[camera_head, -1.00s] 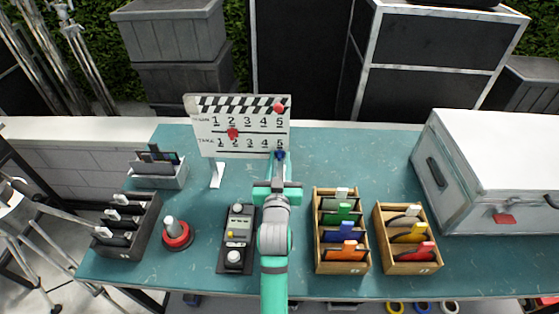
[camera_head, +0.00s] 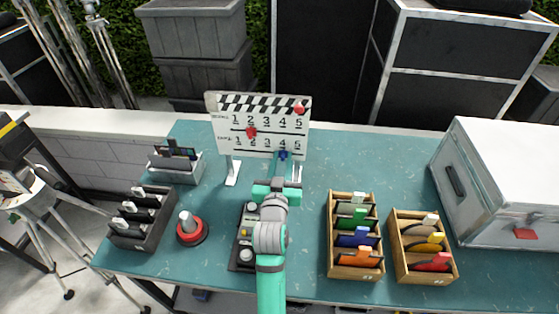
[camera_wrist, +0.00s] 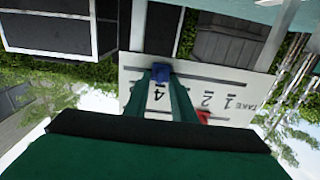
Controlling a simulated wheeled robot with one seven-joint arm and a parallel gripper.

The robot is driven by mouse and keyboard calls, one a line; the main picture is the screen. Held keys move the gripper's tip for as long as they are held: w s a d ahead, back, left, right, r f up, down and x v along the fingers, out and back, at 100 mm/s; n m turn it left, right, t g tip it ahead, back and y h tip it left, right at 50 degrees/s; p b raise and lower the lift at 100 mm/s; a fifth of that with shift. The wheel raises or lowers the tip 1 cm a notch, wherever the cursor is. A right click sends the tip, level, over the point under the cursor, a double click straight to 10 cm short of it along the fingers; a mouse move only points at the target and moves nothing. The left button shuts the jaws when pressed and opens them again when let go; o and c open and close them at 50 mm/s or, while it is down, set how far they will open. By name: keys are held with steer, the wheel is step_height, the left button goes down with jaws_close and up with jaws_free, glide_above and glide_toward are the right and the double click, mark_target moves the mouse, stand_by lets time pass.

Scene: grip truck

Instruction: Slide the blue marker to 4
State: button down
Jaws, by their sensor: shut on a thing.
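A white slate board (camera_head: 240,144) with a striped top bar stands at the back of the table, carrying two rows of numbers. The blue marker (camera_head: 283,155) is on the lower row's track, directly below the 4. My gripper (camera_head: 283,162) reaches up to the board from the front and is shut on this marker. In the wrist view the board is upside down, and the blue marker (camera_wrist: 160,70) lines up with the 4 between my fingertips (camera_wrist: 161,79). A red marker (camera_head: 251,132) sits below the 2 of the upper row.
The teal table (camera_head: 320,165) holds a control box (camera_head: 246,263) beneath my arm, a red button (camera_head: 191,230) and dark racks (camera_head: 145,215) at left. Wooden trays (camera_head: 355,272) of coloured cards and a silver case (camera_head: 505,160) stand at right. The table just right of the board is clear.

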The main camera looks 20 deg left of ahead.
steer(key=shift+a+f, duration=0.1)
steer(key=shift+a, duration=0.1)
steer(key=c, duration=1.8)
jaws_free()
steer(key=shift+c, duration=0.2)
steer(key=shift+s, duration=0.1)
steer(key=v, duration=1)
steer(key=shift+s, duration=0.35)
steer(key=shift+w+d, duration=0.1)
steer(key=shift+w, duration=0.05)
